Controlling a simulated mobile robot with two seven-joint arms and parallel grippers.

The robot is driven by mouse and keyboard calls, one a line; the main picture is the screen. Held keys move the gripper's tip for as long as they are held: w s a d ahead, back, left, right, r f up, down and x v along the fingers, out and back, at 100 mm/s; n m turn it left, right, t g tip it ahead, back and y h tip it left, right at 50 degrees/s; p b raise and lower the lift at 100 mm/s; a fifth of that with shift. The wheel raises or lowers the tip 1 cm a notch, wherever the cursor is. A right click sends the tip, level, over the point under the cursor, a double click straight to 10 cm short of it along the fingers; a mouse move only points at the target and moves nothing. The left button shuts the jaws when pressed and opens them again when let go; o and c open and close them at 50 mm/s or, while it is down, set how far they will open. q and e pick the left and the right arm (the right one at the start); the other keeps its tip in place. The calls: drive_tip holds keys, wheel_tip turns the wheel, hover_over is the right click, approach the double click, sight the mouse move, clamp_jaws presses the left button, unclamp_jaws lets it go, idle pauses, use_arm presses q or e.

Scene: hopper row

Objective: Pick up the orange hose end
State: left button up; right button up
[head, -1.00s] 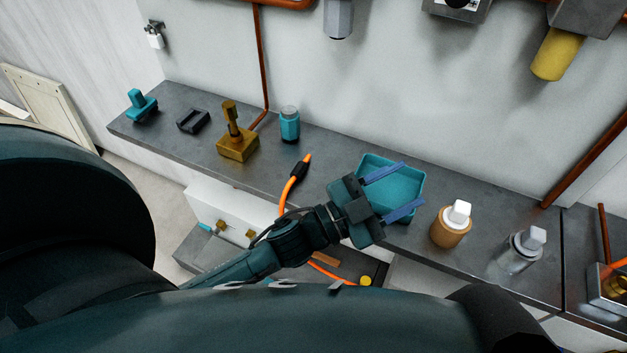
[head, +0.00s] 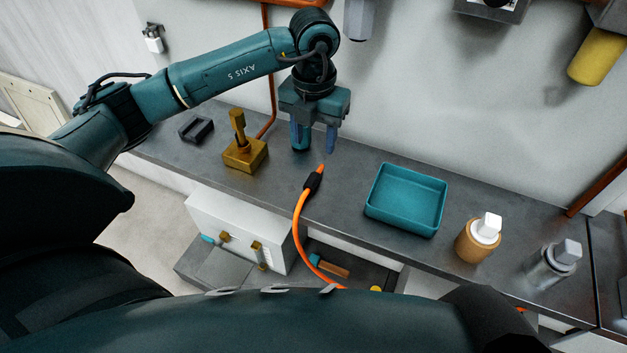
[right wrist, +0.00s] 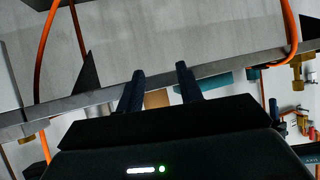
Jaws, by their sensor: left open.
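The orange hose (head: 299,222) shows in the head view. Its end (head: 321,169) has an orange tip above a black sleeve (head: 312,182) and lies on the grey counter, with the hose hanging over the front edge. My left gripper (head: 315,148) is open and points down, above and just behind the hose end, apart from it. Its left finger overlaps a teal jar (head: 300,146), partly hidden; I cannot tell whether they touch. My right gripper (right wrist: 160,76) shows in the right wrist view, fingers apart with nothing held.
A teal tray (head: 405,222) stands right of the hose end, then an orange bottle (head: 473,245) and a clear bottle (head: 550,264). A brass valve block (head: 245,156) and a dark bracket (head: 196,129) stand left. Counter between hose and tray is clear.

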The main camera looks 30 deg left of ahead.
use_arm(q)
hover_over(312, 180)
drive_tip(key=f, duration=0.7)
drive_tip(key=shift+d+f+p, duration=0.2)
drive_tip(key=shift+p, duration=0.1)
drive_tip(key=shift+a+f+p, duration=0.2)
drive_tip(key=shift+f+p, duration=0.25)
drive_tip(key=shift+f, duration=2.2)
drive_tip(key=c, duration=1.1)
